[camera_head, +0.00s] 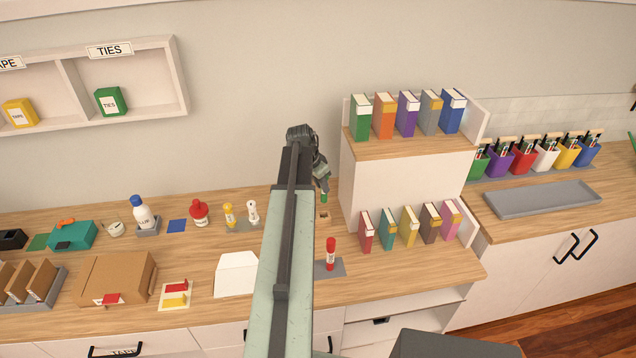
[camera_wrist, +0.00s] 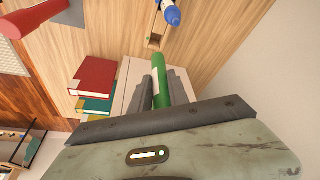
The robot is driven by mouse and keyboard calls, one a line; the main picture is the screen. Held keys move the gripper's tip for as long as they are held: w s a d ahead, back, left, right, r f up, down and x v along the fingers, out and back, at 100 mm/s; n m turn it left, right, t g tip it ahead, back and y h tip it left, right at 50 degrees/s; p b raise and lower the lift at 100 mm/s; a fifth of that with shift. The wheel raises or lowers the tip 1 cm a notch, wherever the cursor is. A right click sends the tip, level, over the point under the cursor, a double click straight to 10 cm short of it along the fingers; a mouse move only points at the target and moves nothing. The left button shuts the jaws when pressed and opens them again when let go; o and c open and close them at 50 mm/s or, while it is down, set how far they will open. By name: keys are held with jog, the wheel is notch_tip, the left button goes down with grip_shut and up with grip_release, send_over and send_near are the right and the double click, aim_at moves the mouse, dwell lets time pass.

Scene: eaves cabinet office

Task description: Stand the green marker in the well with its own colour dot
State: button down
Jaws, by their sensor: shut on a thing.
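My gripper (camera_head: 322,182) is shut on the green marker (camera_head: 324,197) and holds it above the wooden counter, left of the shelf unit. The wrist view shows the green marker (camera_wrist: 161,82) between my fingers. A small square well (camera_head: 324,215) lies just below the marker in the head view. In the wrist view this well (camera_wrist: 154,41) is beyond the marker's tip, apart from it, and looks empty. A red marker (camera_head: 331,253) stands upright on a grey plate. A blue marker (camera_wrist: 172,12) is beside the well in the wrist view. I cannot make out any colour dot.
The white shelf unit (camera_head: 400,180) with several books rises close on the right. White and yellow bottles (camera_head: 229,212) stand to the left. A white box (camera_head: 236,272) and a cardboard box (camera_head: 117,277) are nearer the front left. My arm hides the middle of the counter.

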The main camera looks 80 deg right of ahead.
jog(key=shift+w, duration=0.1)
jog(key=shift+f, duration=0.1)
notch_tip(320, 180, down, 6)
jog(key=b, duration=0.6)
dwell(1.2)
jog(key=shift+f+b, duration=2.3)
jog(key=shift+b, duration=0.1)
jog(key=c, duration=1.2)
grip_release()
jog(key=shift+o, duration=0.2)
jog(key=shift+r, duration=0.15)
